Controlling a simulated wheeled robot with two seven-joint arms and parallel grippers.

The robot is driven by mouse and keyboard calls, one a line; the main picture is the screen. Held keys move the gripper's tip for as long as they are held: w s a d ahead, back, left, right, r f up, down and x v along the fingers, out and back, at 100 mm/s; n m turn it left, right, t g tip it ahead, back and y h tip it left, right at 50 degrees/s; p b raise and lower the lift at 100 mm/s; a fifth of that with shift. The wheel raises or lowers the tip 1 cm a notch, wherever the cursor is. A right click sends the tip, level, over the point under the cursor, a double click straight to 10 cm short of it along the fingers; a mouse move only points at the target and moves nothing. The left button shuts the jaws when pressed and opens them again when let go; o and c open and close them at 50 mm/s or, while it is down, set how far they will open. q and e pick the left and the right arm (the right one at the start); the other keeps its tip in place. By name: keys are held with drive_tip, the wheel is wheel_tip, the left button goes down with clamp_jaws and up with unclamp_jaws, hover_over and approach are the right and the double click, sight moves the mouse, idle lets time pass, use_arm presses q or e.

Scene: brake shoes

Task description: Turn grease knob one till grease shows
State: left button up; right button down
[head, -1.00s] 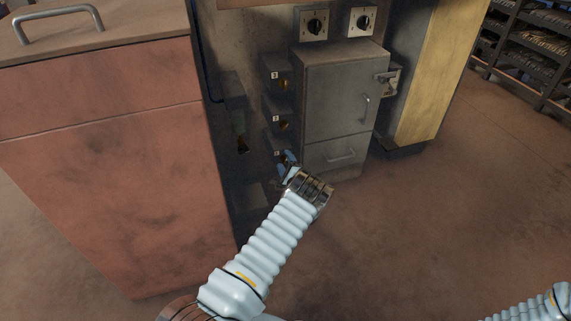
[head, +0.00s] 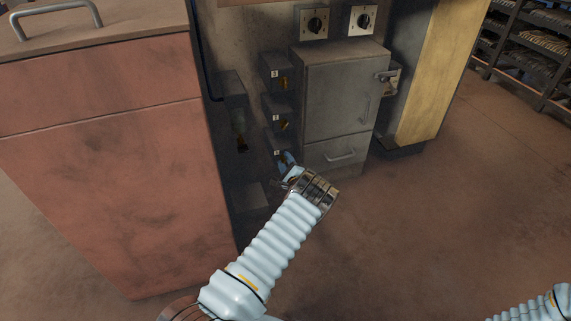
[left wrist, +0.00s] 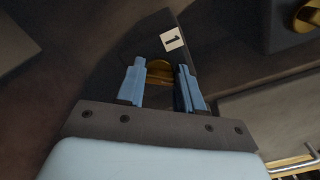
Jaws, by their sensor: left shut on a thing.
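Grease knob one is a brass knob (left wrist: 158,71) on a dark box marked "1" (left wrist: 172,39); in the left wrist view it sits between the blue fingers of my left gripper (left wrist: 162,84). My left gripper is shut on this knob. In the head view my left gripper (head: 289,165) reaches the lowest of the stacked boxes, and its wrist hides most of the knob. I see no grease clearly in either view. Part of my right arm shows at the lower right of the head view; its gripper is out of view.
Two more boxes with brass knobs, the middle one (head: 283,124) and the top one (head: 284,83), stand above. A grey cabinet (head: 335,100) is to their right, with two black rotary switches above it. A reddish cabinet (head: 110,170) stands left. The floor at right is clear.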

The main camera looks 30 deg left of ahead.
use_arm(q)
drive_tip(key=m+b, duration=0.1)
drive_tip(key=m, duration=0.1)
drive_tip(key=shift+d+f+m, duration=0.1)
drive_tip(key=shift+m, duration=0.2)
drive_tip(key=m, duration=0.3)
drive_tip(key=shift+w+m+b, duration=0.1)
drive_tip(key=shift+m+b, duration=0.2)
drive_tip(key=shift+b, duration=0.1)
drive_tip(key=shift+m+b, duration=0.35)
drive_tip(key=shift+m, duration=2.85)
drive_tip(key=o, duration=1)
drive_tip(key=shift+o, duration=0.2)
drive_tip(key=p+v, duration=0.3)
drive_tip(key=v, duration=1)
drive_tip(key=shift+s+d, duration=0.25)
drive_tip(key=shift+d, duration=0.05)
